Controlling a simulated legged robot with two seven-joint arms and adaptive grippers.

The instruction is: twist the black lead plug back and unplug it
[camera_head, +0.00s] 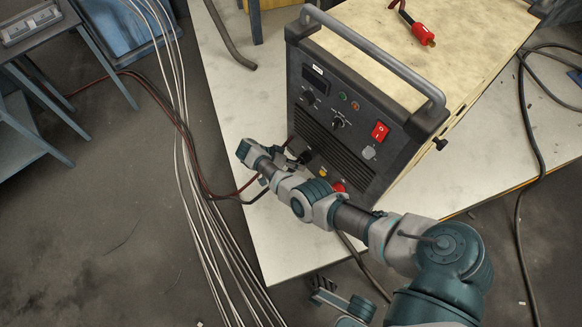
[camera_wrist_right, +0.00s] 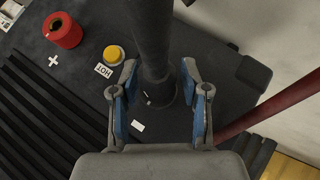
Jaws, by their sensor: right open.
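The black lead plug (camera_wrist_right: 153,50) stands in the dark front panel of the welding machine (camera_head: 335,110). In the right wrist view it passes between the two blue-padded fingers of my right gripper (camera_wrist_right: 158,80). The fingers are open, one on each side, with a gap visible on both sides. In the head view my right arm reaches across to the lower left of the panel, and its wrist and forearm hide much of the plug area. Part of what may be my left arm shows at the bottom edge; its fingers are not clear.
A red socket (camera_wrist_right: 63,30) and a yellow button (camera_wrist_right: 114,55) sit near the plug. A red lead (camera_wrist_right: 268,108) runs past the right finger. The machine stands on a pale table (camera_head: 270,235). Thin pale cables (camera_head: 190,150) hang at the left. A red clamp lead (camera_head: 423,35) lies on top.

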